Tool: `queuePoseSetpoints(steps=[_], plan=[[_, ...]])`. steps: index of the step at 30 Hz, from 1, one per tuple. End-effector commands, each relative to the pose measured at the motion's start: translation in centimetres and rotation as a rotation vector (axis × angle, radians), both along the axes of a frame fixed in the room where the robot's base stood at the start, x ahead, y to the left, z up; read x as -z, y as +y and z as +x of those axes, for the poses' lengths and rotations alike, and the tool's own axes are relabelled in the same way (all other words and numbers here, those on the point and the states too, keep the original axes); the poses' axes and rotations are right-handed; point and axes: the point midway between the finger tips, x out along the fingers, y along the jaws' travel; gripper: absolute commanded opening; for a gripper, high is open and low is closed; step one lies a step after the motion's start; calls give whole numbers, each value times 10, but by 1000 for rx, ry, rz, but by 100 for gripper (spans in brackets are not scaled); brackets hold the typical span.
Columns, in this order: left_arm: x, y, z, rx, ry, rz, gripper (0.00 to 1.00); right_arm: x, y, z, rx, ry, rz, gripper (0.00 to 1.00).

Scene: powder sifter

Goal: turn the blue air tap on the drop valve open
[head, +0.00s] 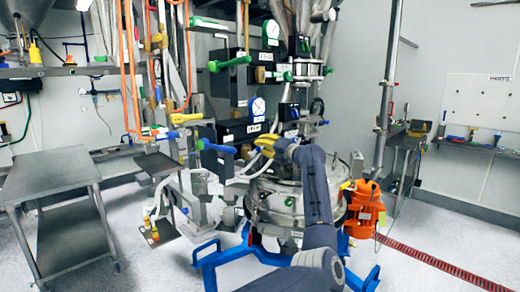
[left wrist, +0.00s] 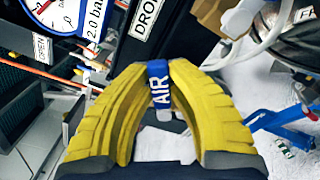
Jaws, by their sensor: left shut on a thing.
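In the left wrist view the blue air tap (left wrist: 158,84), marked AIR in white, sits between the two yellow fingertips of my left gripper (left wrist: 160,72). The fingers are shut on its handle. A black plate with a white DROP label (left wrist: 145,18) is just above it, with a pressure gauge (left wrist: 55,12) and a 2.0 bar label (left wrist: 94,20) to the left. In the head view my left gripper (head: 257,146) is at the front of the valve panel, below a white gauge (head: 258,107). I cannot make out the held tap there. My right gripper is not in view.
A blue-handled lever (head: 215,147) stands close left of my gripper, with a green-handled lever (head: 230,63) higher up. The steel sifter (head: 285,205) and its orange motor (head: 363,208) are below and right. A steel table (head: 48,172) stands at left.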

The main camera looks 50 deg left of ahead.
Motion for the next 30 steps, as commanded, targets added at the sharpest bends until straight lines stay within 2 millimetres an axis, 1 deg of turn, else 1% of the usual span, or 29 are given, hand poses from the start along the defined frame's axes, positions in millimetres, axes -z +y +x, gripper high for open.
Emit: queuePoseSetpoints(steps=[3,13,24,30], plan=[[-7,1,-5,-2,-114,1,0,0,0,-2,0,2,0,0],[-19,1,-19,-1,-427,-1,0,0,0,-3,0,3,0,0],[-26,2,-36,-2,-750,-4,0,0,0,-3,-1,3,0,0],[-28,2,-43,-1,-877,-5,0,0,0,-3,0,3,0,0]])
